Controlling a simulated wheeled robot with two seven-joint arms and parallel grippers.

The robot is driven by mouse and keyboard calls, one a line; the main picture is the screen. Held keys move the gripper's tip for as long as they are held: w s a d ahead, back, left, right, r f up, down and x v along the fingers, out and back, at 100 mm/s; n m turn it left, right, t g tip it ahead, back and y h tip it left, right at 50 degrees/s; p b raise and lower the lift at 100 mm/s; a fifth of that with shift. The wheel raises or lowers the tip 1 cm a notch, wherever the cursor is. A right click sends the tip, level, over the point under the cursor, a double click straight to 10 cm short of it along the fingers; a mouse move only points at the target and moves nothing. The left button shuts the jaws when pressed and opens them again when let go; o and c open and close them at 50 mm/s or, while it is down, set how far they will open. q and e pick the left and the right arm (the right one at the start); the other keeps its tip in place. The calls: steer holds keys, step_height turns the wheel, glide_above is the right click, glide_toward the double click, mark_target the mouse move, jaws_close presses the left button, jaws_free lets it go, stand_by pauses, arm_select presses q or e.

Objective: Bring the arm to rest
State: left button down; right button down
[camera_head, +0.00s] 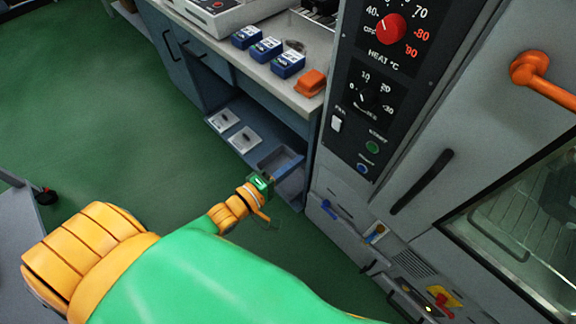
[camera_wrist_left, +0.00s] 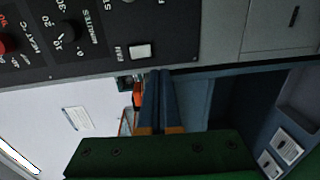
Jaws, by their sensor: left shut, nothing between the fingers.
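My left arm (camera_head: 190,280), green and orange, reaches in from the bottom left of the head view. Its small gripper (camera_head: 268,181) is in front of the lower shelf of the bench, left of the oven's control panel. In the left wrist view the two dark blue fingers (camera_wrist_left: 159,78) lie together, shut, with nothing between them. The fingers point toward the edge where the control panel meets the bench. My right gripper is in neither view.
The oven's control panel (camera_head: 372,100) and orange door handle (camera_head: 545,78) stand at the right. The bench top (camera_head: 268,72) carries blue boxes (camera_head: 265,50) and an orange block (camera_head: 311,82). A grey cart (camera_head: 18,225) is at the left edge. Green floor (camera_head: 100,120) is open at left.

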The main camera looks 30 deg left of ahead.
arm_select(q)
steer(key=shift+v, duration=1.15)
steer(key=shift+w+f, duration=0.1)
